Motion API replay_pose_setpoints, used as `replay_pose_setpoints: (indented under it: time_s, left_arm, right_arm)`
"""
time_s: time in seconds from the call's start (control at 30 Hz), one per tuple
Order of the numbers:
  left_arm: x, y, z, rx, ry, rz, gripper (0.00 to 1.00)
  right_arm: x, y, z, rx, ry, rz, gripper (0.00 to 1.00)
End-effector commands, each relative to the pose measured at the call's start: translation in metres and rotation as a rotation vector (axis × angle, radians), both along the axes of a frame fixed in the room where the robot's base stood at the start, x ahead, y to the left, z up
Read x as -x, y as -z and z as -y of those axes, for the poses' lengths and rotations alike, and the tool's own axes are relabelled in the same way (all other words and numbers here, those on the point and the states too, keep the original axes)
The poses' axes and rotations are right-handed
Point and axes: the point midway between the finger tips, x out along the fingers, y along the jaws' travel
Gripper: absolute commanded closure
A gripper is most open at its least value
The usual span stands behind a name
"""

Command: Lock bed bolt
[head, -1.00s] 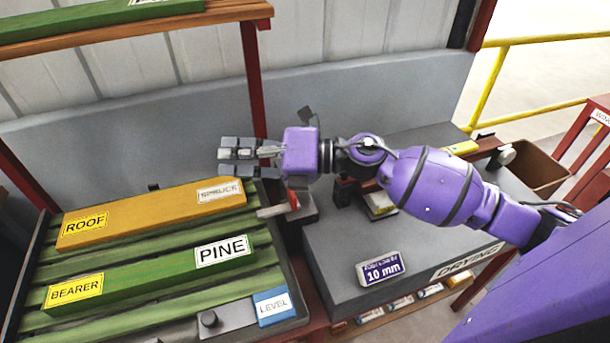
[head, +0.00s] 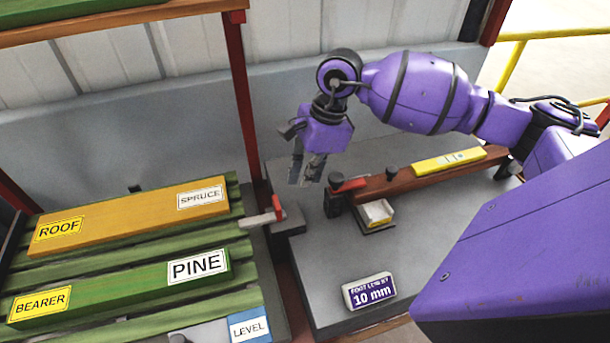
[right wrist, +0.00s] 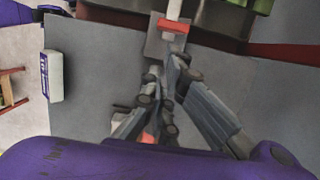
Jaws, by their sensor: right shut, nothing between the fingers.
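The bed bolt appears to be the pale bar (head: 258,220) with a red handle (head: 278,208), lying at the right edge of the slatted bed (head: 250,262). Its tip end reaches over the slats and its red end sits on a grey bracket (head: 290,219). The red handle also shows at the top of the right wrist view (right wrist: 172,25). My right gripper (head: 304,180) points down, shut and empty, above the grey table, behind and to the right of the bolt, apart from it. My left gripper is not in view.
On the bed lie an orange ROOF/SPRUCE beam (head: 130,218) and a green BEARER/PINE beam (head: 120,286). To the right are a brown beam (head: 400,182) with a red lever (head: 350,185), a yellow level (head: 448,161), a small box (head: 376,213) and a 10 mm sign (head: 369,290).

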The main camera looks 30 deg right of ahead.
Motion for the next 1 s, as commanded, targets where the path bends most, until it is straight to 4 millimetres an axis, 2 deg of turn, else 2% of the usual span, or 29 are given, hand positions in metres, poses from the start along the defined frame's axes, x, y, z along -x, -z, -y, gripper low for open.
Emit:
replay_pose_setpoints:
  time_s: [0.2, 0.4, 0.6, 0.87, 1.0]
  left_arm:
    - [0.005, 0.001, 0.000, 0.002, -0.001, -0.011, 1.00]
    - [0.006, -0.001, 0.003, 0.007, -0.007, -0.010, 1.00]
    - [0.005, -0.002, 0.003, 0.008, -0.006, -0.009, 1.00]
    - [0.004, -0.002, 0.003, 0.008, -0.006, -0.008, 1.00]
    - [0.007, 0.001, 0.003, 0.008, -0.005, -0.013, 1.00]
  right_arm:
    - [-0.002, 0.040, -0.011, -0.005, 0.001, -0.002, 1.00]
    - [-0.004, 0.065, -0.017, -0.004, 0.002, 0.000, 1.00]
    - [-0.005, 0.074, -0.019, -0.004, 0.002, 0.000, 1.00]
    - [-0.005, 0.074, -0.019, -0.003, 0.002, -0.001, 1.00]
    - [-0.007, 0.076, -0.028, -0.004, -0.001, -0.001, 1.00]
